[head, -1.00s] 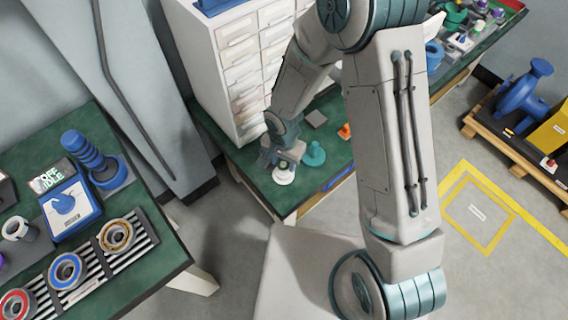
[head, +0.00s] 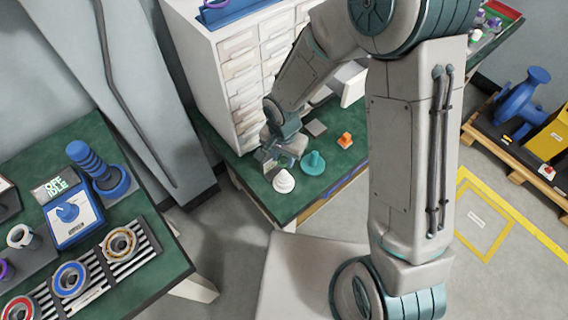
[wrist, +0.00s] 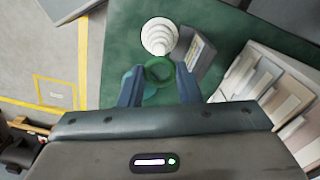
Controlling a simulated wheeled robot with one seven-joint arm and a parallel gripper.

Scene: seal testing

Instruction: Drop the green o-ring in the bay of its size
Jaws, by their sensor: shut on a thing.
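My gripper (wrist: 160,80) is shut on the green o-ring (wrist: 158,71), which shows as a ring between the two blue fingertips. In the head view my gripper (head: 274,156) is above the green bench, close to the white stepped cone (head: 284,182), and the o-ring cannot be made out there. In the wrist view the white cone (wrist: 160,36) stands just beyond the o-ring, apart from the fingers. A teal cone (head: 313,163) stands to the right of the white one. I cannot pick out a size-marked bay.
A grey box with a labelled face (wrist: 198,58) is close beside my gripper. An orange piece (head: 345,141) lies at the right.

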